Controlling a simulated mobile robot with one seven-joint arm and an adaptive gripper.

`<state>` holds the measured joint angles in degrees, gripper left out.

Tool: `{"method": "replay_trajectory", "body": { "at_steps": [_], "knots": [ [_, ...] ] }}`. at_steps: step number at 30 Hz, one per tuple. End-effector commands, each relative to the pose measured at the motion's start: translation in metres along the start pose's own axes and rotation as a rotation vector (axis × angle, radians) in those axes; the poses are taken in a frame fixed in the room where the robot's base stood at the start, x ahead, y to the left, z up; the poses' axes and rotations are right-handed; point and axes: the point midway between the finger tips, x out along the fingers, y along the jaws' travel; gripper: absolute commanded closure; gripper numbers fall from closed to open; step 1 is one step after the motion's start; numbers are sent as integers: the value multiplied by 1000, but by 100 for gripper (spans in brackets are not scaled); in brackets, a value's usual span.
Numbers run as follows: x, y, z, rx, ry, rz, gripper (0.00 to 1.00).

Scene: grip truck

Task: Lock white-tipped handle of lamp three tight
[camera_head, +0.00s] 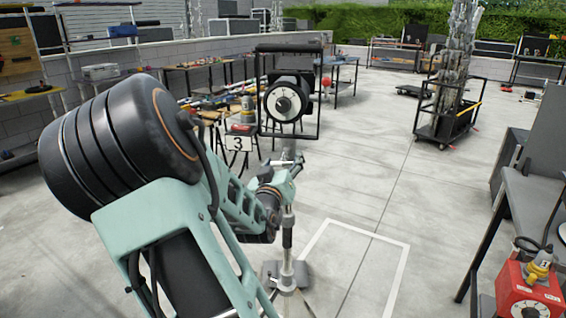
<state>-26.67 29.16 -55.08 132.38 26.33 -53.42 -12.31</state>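Lamp three (285,103) stands ahead of me, a round-faced black lamp inside a square black frame. A white sign with the number 3 (238,143) shows at its lower left. Its upright metal stand (288,232) runs down to a base (285,274) on the floor, partly hidden by my arm. My gripper (291,168) is at the upper part of the stand, just below the lamp. It is too small and overlapped to tell whether its fingers are open or touch anything. I cannot make out the white-tipped handle.
A red box (528,296) with a dial sits at the lower right, by a dark table (535,195). A black cart (447,125) with upright poles stands at the back right. Cluttered workbenches line the left wall. The concrete floor right of the stand is clear, with white lines.

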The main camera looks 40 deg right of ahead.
Motion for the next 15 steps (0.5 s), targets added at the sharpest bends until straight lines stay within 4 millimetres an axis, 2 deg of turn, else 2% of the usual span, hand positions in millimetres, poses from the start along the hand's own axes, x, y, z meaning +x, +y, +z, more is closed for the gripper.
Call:
{"method": "replay_trajectory", "body": {
  "at_steps": [9, 15],
  "knots": [
    [-2, 0, -1, 0, 2, -1, 38],
    [-27, -2, -1, 3, 1, -4, 38]
  ]
}}
